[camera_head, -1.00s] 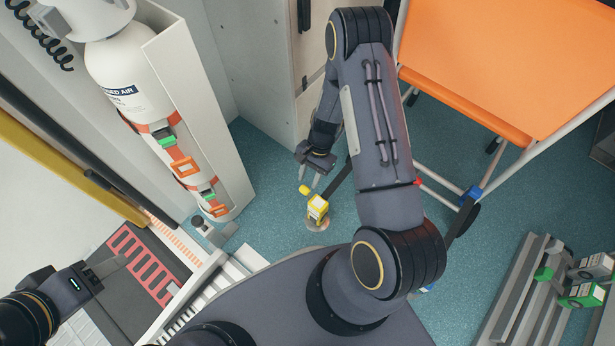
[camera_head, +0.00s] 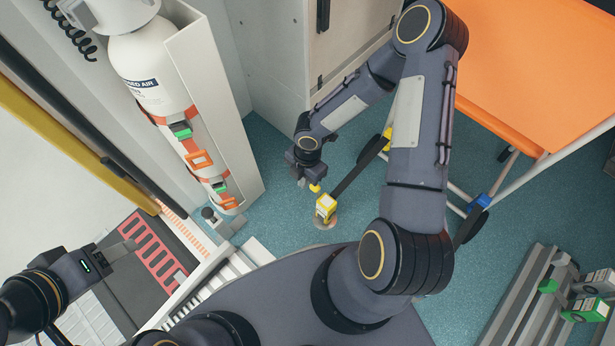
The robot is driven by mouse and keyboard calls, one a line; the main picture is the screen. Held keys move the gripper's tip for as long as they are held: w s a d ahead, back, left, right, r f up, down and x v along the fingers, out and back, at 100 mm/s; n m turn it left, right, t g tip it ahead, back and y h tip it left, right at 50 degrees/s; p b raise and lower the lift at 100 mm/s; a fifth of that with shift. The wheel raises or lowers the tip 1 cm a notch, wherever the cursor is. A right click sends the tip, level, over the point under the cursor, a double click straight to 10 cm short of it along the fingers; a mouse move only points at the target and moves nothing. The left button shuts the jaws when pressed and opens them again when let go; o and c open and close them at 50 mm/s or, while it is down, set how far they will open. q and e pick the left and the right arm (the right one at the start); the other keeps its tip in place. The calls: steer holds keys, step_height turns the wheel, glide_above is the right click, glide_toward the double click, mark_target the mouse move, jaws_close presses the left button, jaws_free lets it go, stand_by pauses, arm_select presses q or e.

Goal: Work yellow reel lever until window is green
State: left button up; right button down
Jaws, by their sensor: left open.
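The yellow reel (camera_head: 326,205) sits on a round plate on the blue floor, with a dark strap (camera_head: 358,172) running from it up and to the right. Its small yellow lever knob (camera_head: 315,188) sticks out at the upper left. No window colour on the reel can be made out. My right gripper (camera_head: 308,184) points down right at the knob; whether its fingers touch or hold the knob is too small to tell. My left gripper (camera_head: 128,248) is open and empty at the lower left, far from the reel.
A white air cylinder (camera_head: 152,75) stands strapped in a white holder at the left. An orange stretcher (camera_head: 540,70) on white legs is at the upper right. Grey rails (camera_head: 525,305) with green-marked boxes lie lower right.

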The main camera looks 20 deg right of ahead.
mark_target(313, 187)
step_height(313, 187, down, 9)
steer(key=d+b, duration=0.2)
steer(key=b, duration=0.2)
steer(key=shift+w+d, duration=0.2)
steer(key=shift+w, duration=0.2)
steer(key=shift+w+d+p, duration=0.3)
steer(key=shift+d+p, duration=0.05)
steer(key=shift+d, duration=0.3)
steer(key=shift+w+d, duration=0.1)
steer(key=shift+d, duration=0.2)
steer(key=shift+f, duration=0.1)
